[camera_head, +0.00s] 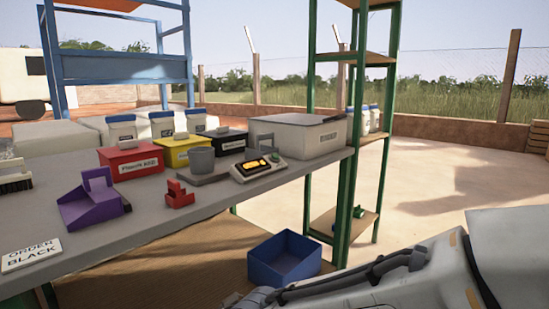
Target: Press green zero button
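A small scale (260,168) with a lit yellow-orange display stands on the grey table near its right end. A few small buttons show beside the display, but they are too small for me to tell which one is the green zero button. My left arm and gripper do not show.
Red (131,162), yellow (187,152) and black (231,143) boxes stand behind the scale, with a large grey box (298,136) to the right. A red block-like item (179,194), purple scoop (91,205) and "ORDER BLACK" card (31,254) lie nearer. A blue bin (284,259) sits lower.

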